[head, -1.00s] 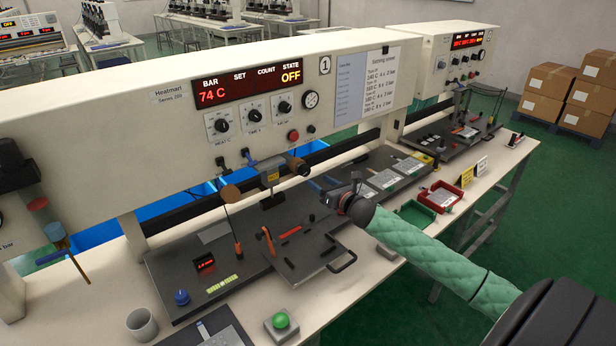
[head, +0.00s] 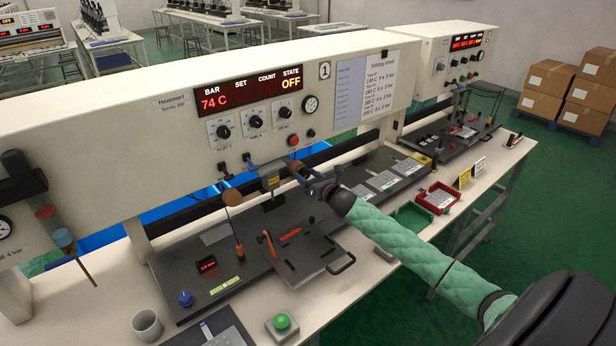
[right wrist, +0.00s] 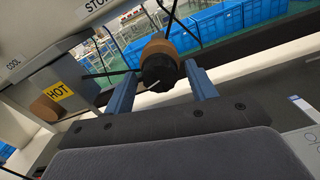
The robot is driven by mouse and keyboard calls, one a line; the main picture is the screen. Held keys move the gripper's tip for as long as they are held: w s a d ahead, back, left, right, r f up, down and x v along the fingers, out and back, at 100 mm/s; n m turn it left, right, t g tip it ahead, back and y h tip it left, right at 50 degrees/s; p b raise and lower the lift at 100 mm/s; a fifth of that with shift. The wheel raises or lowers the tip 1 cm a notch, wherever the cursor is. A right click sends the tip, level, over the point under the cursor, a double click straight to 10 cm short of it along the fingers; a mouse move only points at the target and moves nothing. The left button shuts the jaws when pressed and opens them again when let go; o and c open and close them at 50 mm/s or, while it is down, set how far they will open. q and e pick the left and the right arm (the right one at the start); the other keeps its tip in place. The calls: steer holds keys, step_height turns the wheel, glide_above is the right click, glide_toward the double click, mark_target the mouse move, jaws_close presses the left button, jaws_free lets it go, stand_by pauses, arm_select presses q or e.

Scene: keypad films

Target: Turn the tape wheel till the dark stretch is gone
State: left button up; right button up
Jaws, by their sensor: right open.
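The tape wheel (head: 295,164), brown with a black knob, sits at the right of the heat head (head: 271,181). It also shows in the right wrist view (right wrist: 158,47), with its black knob (right wrist: 158,72) and a white mark facing me. My right gripper (head: 306,178) is open at the wheel and partly hides it. In the right wrist view its two blue fingers (right wrist: 160,78) stand on either side of the knob, with gaps showing. A second brown disc (head: 232,197) is at the left of the head. I cannot make out a dark tape stretch. My left gripper is not in view.
The yellow HOT label (right wrist: 59,92) marks the head beside the wheel. The machine display (head: 246,90) reads 74 C and OFF. Below are a dark base plate (head: 215,258) with an orange-handled tool, a green button (head: 282,321), a cup (head: 147,325) and a red tray (head: 437,198).

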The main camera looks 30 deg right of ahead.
steer(key=c, duration=1)
